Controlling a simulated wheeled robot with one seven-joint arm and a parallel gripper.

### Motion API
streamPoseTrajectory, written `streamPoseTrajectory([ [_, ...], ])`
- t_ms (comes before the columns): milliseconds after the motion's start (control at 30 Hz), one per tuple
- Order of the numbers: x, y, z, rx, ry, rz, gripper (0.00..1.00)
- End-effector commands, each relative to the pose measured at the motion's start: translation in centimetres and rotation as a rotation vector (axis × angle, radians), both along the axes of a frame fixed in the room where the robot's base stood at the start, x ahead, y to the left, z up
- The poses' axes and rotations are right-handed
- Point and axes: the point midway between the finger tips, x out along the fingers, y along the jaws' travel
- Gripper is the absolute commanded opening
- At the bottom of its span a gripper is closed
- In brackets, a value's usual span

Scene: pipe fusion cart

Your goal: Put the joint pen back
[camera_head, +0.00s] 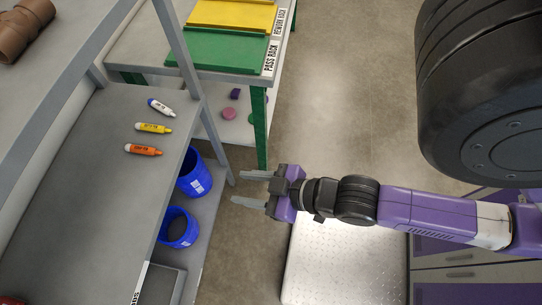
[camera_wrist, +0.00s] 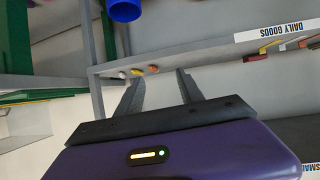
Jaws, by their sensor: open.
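Three pens lie in a row on a grey shelf (camera_head: 85,190) left of my gripper: a white one with a blue end (camera_head: 160,107), a yellow one (camera_head: 153,128) and an orange one (camera_head: 143,150). Their labels are too small to read, so I cannot tell which is the joint pen. In the wrist view the white (camera_wrist: 122,74), yellow (camera_wrist: 137,72) and orange (camera_wrist: 153,69) pens appear small, between and beyond my fingertips. My gripper (camera_head: 237,186) is open and empty, right of the shelf edge and apart from the pens; its fingers also show in the wrist view (camera_wrist: 159,85).
Two blue bins (camera_head: 195,176) (camera_head: 179,228) stand below the shelf edge. A grey post (camera_head: 182,55) rises at the shelf's back corner. A table with a green tray (camera_head: 215,53) and a yellow tray (camera_head: 232,15) stands behind. A brown pipe fitting (camera_head: 22,30) lies upper left.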

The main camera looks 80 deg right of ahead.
Motion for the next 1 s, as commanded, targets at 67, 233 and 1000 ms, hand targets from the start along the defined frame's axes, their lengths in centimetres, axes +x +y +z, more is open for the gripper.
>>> streamPoseTrajectory([
  [67, -2.3, 1.1, 2.3, 0.008, -0.051, 0.028, 0.44],
  [233, -5.0, 2.5, 6.8, 0.027, -0.154, 0.063, 0.44],
  [1000, -6.1, 2.9, 8.7, 0.038, -0.209, 0.076, 0.44],
])
